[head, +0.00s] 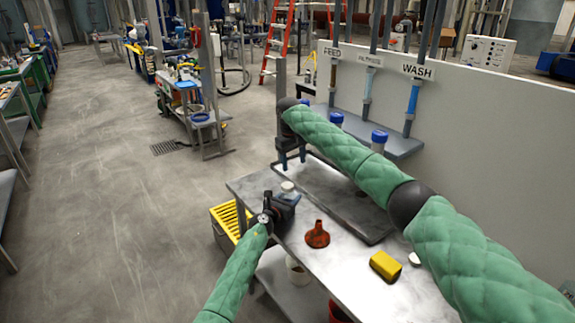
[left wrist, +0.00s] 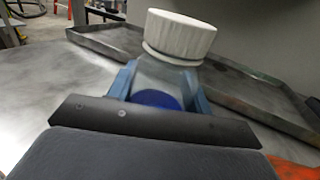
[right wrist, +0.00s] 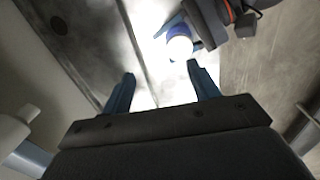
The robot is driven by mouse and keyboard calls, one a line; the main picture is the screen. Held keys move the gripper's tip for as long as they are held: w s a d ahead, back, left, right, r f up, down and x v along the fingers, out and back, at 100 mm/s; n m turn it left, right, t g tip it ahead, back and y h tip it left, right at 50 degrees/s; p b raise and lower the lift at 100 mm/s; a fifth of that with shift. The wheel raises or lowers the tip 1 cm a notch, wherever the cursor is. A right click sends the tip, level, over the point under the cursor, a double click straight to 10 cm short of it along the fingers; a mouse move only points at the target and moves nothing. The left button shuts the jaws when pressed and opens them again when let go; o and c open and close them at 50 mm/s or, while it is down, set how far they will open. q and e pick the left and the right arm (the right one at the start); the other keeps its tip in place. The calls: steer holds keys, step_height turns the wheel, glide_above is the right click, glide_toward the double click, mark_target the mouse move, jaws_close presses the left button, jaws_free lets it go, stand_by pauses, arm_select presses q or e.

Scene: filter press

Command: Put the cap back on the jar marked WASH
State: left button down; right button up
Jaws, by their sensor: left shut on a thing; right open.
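My left gripper (head: 290,195) is shut on a clear jar (left wrist: 150,78) with blue in its lower part, held upright at the bench's left edge. A white ribbed cap (left wrist: 180,33) is at the jar's top, slightly tilted in the left wrist view; I cannot tell whether it is seated. The cap also shows in the head view (head: 287,187) and the right wrist view (right wrist: 180,47). No marking on the jar is readable. My right gripper (head: 292,160) is open and empty, fingers down, behind the jar; its fingertips (right wrist: 162,74) are apart from the cap.
A WASH sign (head: 417,71) hangs on the wall rig. A blue-topped container (head: 379,137) stands near the grey tray (head: 340,200). A red funnel (head: 317,235), yellow block (head: 385,265) and small white round piece (head: 415,259) occupy the bench's front half.

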mark_target(287, 185)
steer(key=shift+s+a+f+n, duration=0.3)
steer(key=shift+a+f+n, duration=0.15)
steer(key=shift+n, duration=0.15)
steer(key=shift+s+a+n+y, duration=0.15)
steer(key=shift+a+n+y, duration=0.15)
steer(key=shift+n, duration=0.2)
steer(key=shift+s+a+n, duration=0.1)
steer(key=shift+a+n, duration=0.25)
steer(key=shift+n, duration=0.95)
steer(key=shift+f, duration=0.15)
steer(key=shift+f, duration=3.95)
steer(key=shift+c, duration=0.2)
